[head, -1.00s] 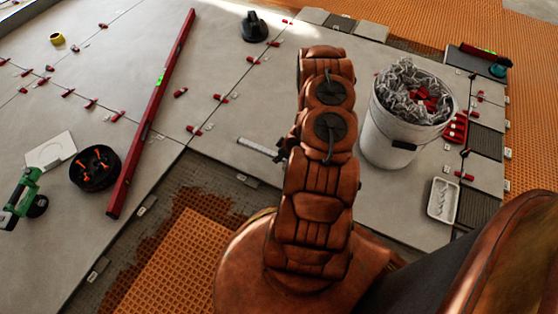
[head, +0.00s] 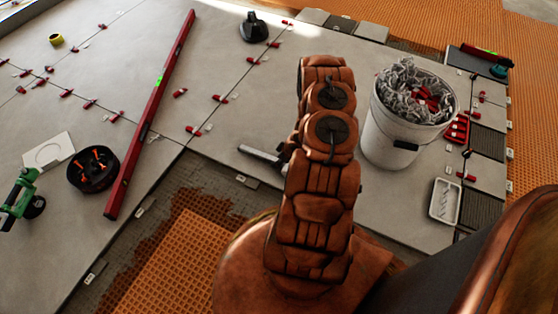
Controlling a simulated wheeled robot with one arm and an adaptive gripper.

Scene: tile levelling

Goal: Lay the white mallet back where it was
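A short pale bar with a dark side (head: 260,154) sticks out to the left from behind my arm, just above the tile edge; it may be part of the white mallet, but I cannot tell. No mallet head can be made out. My gripper (head: 287,151) is almost wholly hidden behind my own arm; only a small dark part shows beside the bar. Whether its fingers are open or shut on the bar is hidden. I cannot tell whether the bar touches the tile.
A white bucket (head: 385,142) of grey clips stands right of my arm. A long red level (head: 150,115) lies to the left, with a black bowl (head: 92,170) and green tool (head: 20,195) beyond it. A white tray (head: 445,202) lies right. Red wedges dot the tile joints.

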